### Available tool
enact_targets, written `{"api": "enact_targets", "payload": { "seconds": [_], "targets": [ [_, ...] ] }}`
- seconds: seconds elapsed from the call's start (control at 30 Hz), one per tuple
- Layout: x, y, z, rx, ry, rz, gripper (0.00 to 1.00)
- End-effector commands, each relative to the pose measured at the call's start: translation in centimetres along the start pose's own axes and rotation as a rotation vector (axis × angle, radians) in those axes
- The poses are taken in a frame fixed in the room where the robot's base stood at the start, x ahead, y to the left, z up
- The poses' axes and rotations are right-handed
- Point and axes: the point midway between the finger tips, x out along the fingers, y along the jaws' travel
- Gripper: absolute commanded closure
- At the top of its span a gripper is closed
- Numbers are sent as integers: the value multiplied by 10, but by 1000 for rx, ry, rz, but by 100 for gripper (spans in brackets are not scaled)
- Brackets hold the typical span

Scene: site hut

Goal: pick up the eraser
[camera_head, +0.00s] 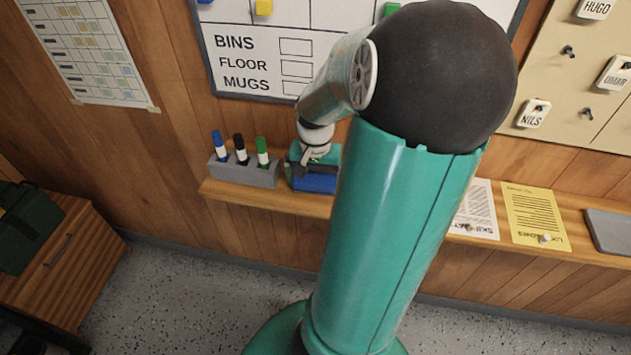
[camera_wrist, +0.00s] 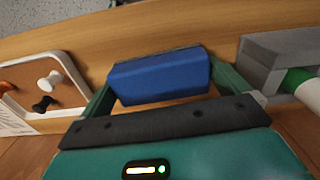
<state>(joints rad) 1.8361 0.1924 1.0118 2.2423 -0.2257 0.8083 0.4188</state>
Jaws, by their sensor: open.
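The eraser (camera_head: 316,183) is a blue block with a dark layer, lying on the wooden shelf (camera_head: 390,216) just right of the grey marker holder. In the wrist view the eraser (camera_wrist: 160,80) is at the upper middle, in plain sight. My gripper (camera_head: 311,170) is at the shelf, over the eraser. In the wrist view my gripper (camera_wrist: 163,84) is open, with one finger on each side of the eraser. A small gap seems to show at the fingers; I cannot tell whether either touches. My arm hides the shelf to the right of the eraser in the head view.
The grey marker holder (camera_head: 245,172) with blue, black and green markers stands close beside the gripper; it also shows in the wrist view (camera_wrist: 262,60). A tray with pins (camera_wrist: 45,85) is on the other side. A whiteboard (camera_head: 250,88) hangs above.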

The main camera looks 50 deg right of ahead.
Motion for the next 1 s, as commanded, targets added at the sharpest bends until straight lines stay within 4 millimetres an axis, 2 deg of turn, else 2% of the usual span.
{"api": "enact_targets", "payload": {
  "seconds": [0.03, 0.17, 0.2, 0.47, 0.67, 0.87, 1.0],
  "targets": [
    [0, 0, 0, 0, 0, 0, 0],
    [0, 0, 0, 0, 0, 0, 26],
    [0, 0, 0, 0, 0, 0, 28],
    [-1, 0, 0, 0, 0, 1, 28],
    [-9, 1, -1, 1, 1, 3, 28],
    [-35, 1, 0, 3, 5, 4, 28],
    [-51, 13, 10, 5, 4, 7, 28]
  ]
}}
